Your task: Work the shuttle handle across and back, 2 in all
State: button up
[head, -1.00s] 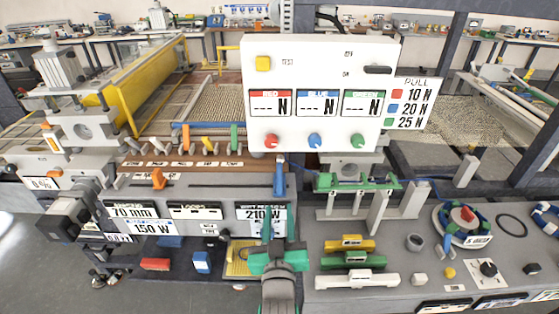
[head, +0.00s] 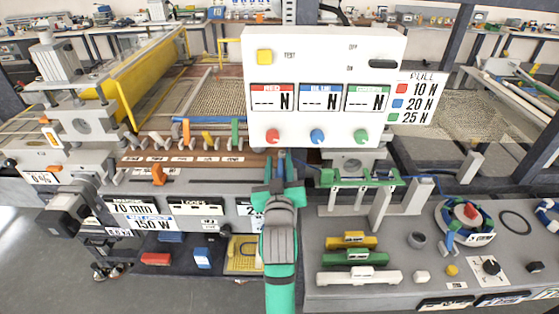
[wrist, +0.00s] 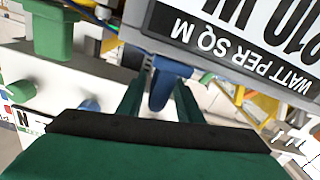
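A blue handle (head: 282,158) hangs at the front of the machine, at the right end of the grey front rail; I take it for the shuttle handle. My arm covers most of it in the head view. In the wrist view the blue handle (wrist: 163,88) shows between the two green fingers of my gripper (wrist: 160,98), with a gap visible on its left side. My gripper (head: 281,176) is open around or just in front of the handle; I cannot tell how deep it sits between the fingers.
An orange handle (head: 158,175) stands further left on the rail. A white panel (head: 325,65) with several coloured knobs hangs above. A green bracket (head: 355,178) is close on the right.

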jog(key=shift+w+d, duration=0.4)
jog(key=shift+w, duration=0.3)
jog(key=shift+a, duration=0.1)
jog(key=shift+c, duration=0.4)
grip_shut()
